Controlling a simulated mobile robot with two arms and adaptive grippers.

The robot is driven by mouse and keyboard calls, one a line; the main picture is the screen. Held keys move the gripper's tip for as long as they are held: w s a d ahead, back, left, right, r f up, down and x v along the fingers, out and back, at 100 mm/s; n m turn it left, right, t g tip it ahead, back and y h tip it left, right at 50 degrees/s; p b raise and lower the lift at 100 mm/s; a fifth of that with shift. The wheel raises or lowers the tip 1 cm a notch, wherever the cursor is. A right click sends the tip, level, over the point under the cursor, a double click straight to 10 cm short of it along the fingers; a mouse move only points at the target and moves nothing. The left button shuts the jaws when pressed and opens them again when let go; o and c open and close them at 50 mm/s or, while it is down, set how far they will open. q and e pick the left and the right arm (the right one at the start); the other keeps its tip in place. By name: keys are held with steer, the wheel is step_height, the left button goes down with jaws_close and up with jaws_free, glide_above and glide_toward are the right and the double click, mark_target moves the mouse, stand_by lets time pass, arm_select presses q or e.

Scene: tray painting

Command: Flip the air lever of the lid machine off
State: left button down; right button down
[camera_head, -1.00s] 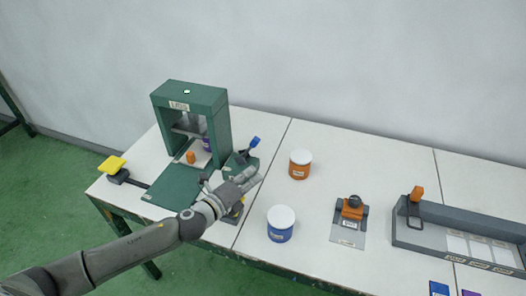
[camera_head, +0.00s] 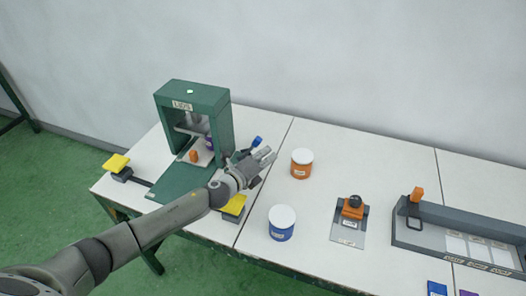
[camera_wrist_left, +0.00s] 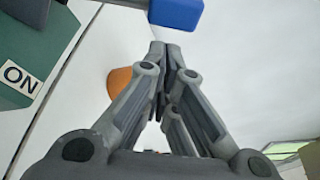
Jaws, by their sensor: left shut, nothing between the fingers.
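An "ON" label (camera_wrist_left: 20,79) is on the green lever base (camera_wrist_left: 30,40). My left gripper (camera_head: 269,154) is shut and empty, just right of and below the blue handle in the head view. In the wrist view its closed fingertips (camera_wrist_left: 172,47) lie close below the handle; contact cannot be told. My right gripper is not in view.
An orange pot (camera_head: 301,163) stands close right of my left gripper, and a blue pot (camera_head: 282,223) stands nearer the front. Yellow pedals (camera_head: 116,163) flank the machine's green plate (camera_head: 182,183). A grey rack (camera_head: 460,228) lies at the right.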

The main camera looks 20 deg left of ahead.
arm_select(q)
steer(key=shift+s+a+r, duration=0.1)
steer(key=shift+a+r, duration=0.3)
steer(key=shift+a, duration=0.3)
steer(key=a+r+n+t+h+b, duration=0.1)
steer(key=a+r+n+t+b, duration=0.2)
steer(key=a+n+b, duration=0.5)
steer(key=shift+w+a+n+t, duration=0.3)
steer(key=shift+a+n, duration=0.65)
steer(key=shift+n, duration=1.05)
steer(key=shift+s+r, duration=0.1)
